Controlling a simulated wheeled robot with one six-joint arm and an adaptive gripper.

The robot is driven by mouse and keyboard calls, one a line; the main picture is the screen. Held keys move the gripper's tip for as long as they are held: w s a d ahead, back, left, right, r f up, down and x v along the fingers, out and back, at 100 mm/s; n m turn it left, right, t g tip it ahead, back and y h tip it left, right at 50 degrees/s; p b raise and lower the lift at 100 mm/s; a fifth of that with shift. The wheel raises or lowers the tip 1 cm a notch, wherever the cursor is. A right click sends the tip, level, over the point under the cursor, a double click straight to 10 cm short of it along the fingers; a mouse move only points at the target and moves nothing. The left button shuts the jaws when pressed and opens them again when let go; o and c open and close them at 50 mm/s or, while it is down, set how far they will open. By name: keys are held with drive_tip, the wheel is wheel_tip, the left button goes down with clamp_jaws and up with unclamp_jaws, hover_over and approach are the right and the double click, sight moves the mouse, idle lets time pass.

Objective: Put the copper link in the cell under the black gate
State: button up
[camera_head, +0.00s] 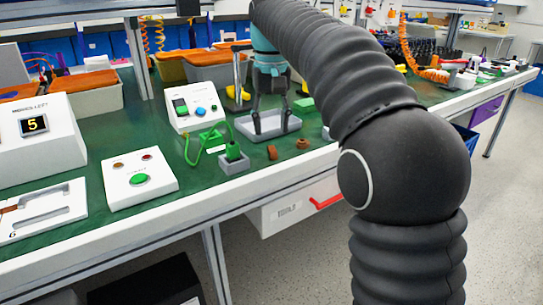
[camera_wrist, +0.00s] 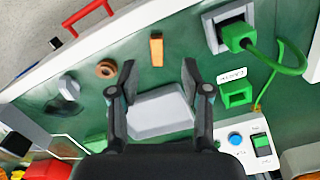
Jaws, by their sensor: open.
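My gripper (camera_head: 271,128) is open and empty above a shallow grey tray (camera_head: 291,123). In the wrist view its fingers (camera_wrist: 157,75) stand on either side of this tray (camera_wrist: 160,112), which looks empty. A small copper-brown block (camera_head: 271,152) lies on the green bench top in front of the tray; it also shows in the wrist view (camera_wrist: 156,49), just beyond the fingertips. A brown strip (camera_head: 9,209) lies at a white slotted plate (camera_head: 70,211) at far left. I cannot tell for sure which is the copper link. I make out no black gate.
A brown ring (camera_head: 302,143) lies right of the block. A green plug (camera_head: 234,150) with a cable sits in a grey socket, left of the tray. A white box with a blue button (camera_head: 200,111), a green-button panel (camera_head: 139,180) and a display reading 5 (camera_head: 35,125) stand further left.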

sight(273, 151)
drive_tip(key=shift+w+d+f+b, duration=0.1)
drive_tip(key=shift+f+b, duration=0.25)
drive_tip(key=shift+f, duration=1.25)
drive_tip(key=shift+w+d+f+b, duration=0.1)
drive_tip(key=shift+f+b, duration=0.2)
drive_tip(key=shift+f, duration=1.3)
drive_tip(key=shift+c, duration=0.3)
clamp_jaws()
